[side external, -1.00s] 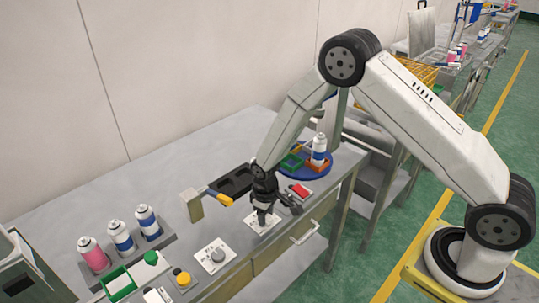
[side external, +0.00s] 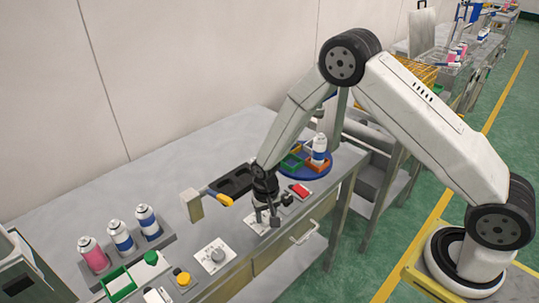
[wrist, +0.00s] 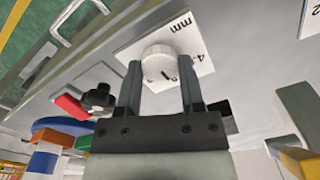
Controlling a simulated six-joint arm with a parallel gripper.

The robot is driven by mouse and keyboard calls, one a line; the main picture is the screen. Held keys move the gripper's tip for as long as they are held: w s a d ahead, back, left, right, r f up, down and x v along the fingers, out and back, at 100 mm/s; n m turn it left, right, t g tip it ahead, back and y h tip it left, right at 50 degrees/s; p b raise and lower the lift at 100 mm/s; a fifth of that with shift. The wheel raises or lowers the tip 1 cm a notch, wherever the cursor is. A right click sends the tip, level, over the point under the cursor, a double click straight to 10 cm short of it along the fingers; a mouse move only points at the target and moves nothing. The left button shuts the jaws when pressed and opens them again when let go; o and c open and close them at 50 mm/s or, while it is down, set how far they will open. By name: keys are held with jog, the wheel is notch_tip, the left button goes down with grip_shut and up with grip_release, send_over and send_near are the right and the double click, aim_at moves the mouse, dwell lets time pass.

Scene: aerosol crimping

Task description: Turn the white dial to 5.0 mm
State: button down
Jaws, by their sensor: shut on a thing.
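The white dial (wrist: 159,63) sits on a white plate (wrist: 196,45) with black markings; "mm" and a "4" are readable beside it in the wrist view. A short dark mark shows on the dial's face, but the value it points to cannot be read for certain. My gripper (wrist: 160,75) is shut on the dial, one finger on each side of its rim. In the side view my gripper (side external: 267,218) points down over the plate (side external: 256,225) and hides most of the dial.
A black knob (wrist: 99,98) and a red block (wrist: 70,108) are close by my gripper. A blue round tray (side external: 317,172) with a can stands behind. A dark arm with a yellow end (side external: 224,200) is near.

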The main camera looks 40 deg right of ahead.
aim_at(266, 217)
dwell(0.4)
jog(key=shift+c, duration=1.1)
grip_release()
jog(key=shift+r, duration=0.2)
jog(key=shift+r, duration=3.7)
jog(key=shift+r, duration=0.1)
jog(key=shift+s+d+r, duration=0.15)
jog(key=shift+r, duration=0.05)
jog(key=s+d+r+n+t, duration=0.1)
jog(key=s+d+r+n, duration=0.1)
jog(key=s+r, duration=0.3)
jog(key=s+d+r+n+t, duration=0.1)
jog(key=s+r, duration=0.4)
jog(key=s, duration=0.5)
jog(key=shift+s+d+r+n+t, duration=0.3)
jog(key=shift+d+r+n, duration=0.1)
jog(key=shift+d+n, duration=0.6)
